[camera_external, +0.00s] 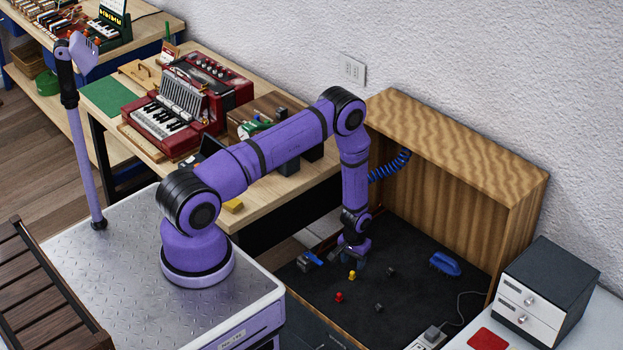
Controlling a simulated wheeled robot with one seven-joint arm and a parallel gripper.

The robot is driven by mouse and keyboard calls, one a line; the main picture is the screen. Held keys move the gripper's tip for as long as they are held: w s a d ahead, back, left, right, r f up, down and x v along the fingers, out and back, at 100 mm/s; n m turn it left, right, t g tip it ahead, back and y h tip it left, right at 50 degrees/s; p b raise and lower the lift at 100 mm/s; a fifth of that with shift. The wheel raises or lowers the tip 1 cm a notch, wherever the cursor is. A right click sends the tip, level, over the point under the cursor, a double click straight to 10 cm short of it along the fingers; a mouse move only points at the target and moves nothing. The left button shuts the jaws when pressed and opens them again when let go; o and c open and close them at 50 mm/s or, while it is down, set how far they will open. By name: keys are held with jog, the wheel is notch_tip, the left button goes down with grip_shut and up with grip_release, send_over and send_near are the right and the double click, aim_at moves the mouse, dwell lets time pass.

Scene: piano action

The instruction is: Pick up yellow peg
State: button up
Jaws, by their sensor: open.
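A small yellow peg (352,275) stands on the dark mat inside the wooden box-like bench. My gripper (352,256) points down just above and behind the yellow peg, close to it in the picture. The jaws are open with nothing seen between them. Whether the gripper touches the peg or the mat cannot be told from this single view.
A red peg (338,297) and dark pegs (390,271) stand close by on the dark mat (420,300). A blue tool (313,258) lies to the left and a blue brush (445,263) to the right. The wooden enclosure (470,150) rises behind. A power strip (432,336) sits in front.

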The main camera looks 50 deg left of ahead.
aim_at(352, 273)
notch_tip(352, 273, down, 2)
jog(key=shift+f, duration=0.2)
jog(key=shift+w+a+f, duration=0.15)
jog(key=shift+a+f, duration=0.05)
jog(key=shift+f, duration=1.1)
jog(key=shift+w+a+f, duration=0.1)
jog(key=shift+a+f, duration=0.1)
jog(key=shift+f, duration=1.1)
grip_shut()
